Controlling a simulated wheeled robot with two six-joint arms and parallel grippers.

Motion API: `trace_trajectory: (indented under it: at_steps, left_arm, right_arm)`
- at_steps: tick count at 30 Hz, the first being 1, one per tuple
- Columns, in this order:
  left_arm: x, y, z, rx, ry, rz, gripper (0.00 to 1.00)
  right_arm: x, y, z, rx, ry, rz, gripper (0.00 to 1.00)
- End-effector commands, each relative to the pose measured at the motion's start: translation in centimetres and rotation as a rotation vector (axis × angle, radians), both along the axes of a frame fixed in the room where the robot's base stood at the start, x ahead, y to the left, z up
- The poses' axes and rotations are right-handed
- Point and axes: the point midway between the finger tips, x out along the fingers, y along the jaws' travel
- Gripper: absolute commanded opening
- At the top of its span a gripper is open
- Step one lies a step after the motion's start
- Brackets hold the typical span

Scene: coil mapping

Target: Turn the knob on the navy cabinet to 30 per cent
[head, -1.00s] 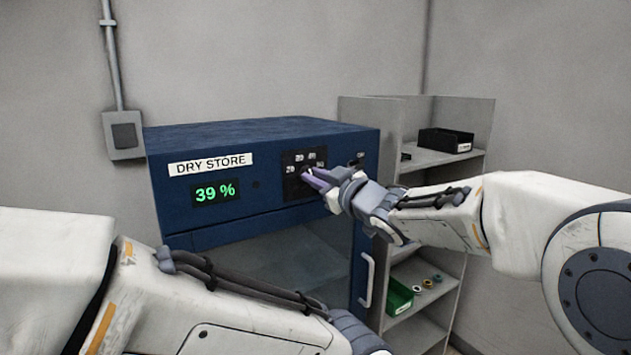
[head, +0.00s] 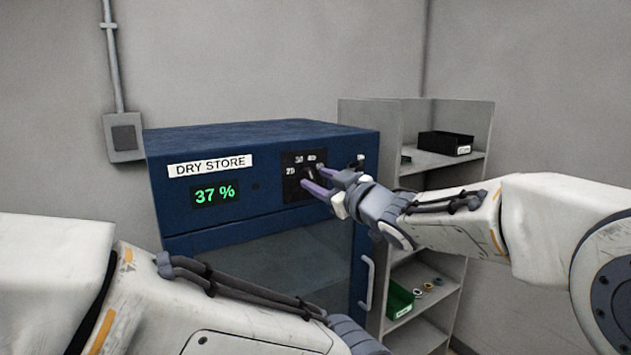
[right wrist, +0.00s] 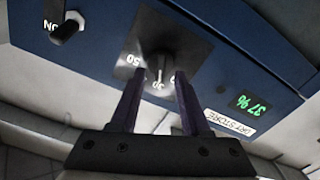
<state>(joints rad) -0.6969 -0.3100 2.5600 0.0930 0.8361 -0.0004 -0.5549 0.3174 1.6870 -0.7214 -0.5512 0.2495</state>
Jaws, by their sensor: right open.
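The navy cabinet (head: 260,225) stands against the wall, with a "DRY STORE" label and a green display (head: 214,195) reading 37 %. The knob (head: 309,174) sits on a dark dial plate (head: 292,190) at the upper right of its front. My right gripper (head: 312,178) is open in front of the dial. In the right wrist view the knob (right wrist: 158,72) shows between the tips of the two open fingers (right wrist: 160,85), with a gap on each side. My left arm crosses the lower left of the head view; its gripper is out of the frame.
A black switch (right wrist: 66,30) marked ON sits beside the dial on the cabinet front. A cabinet door handle (head: 367,283) stands out below. Grey shelving (head: 415,115) at the right holds a black bin (head: 445,142), a green bin (head: 399,299) and small rings.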

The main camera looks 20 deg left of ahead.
Motion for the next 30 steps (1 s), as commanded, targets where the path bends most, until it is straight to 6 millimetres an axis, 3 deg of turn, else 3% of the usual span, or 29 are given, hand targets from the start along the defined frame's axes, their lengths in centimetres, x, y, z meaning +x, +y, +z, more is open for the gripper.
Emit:
trace_trajectory:
  at_steps: [12, 26, 30]
  left_arm:
    - [0.0, 0.0, -2.1, 0.000, 0.000, 0.000, 0.50]
    - [0.0, 0.0, -2.2, 0.000, 0.000, 0.000, 0.50]
    - [0.0, 0.0, -2.2, 0.000, 0.000, 0.000, 0.50]
  right_arm:
    - [-4.7, -6.1, 0.0, 0.001, -0.002, -0.001, 0.46]
    - [-5.5, -7.0, 0.0, 0.001, 0.001, -0.001, 0.46]
    - [-5.5, -7.8, -1.4, -0.022, 0.052, -0.056, 0.46]
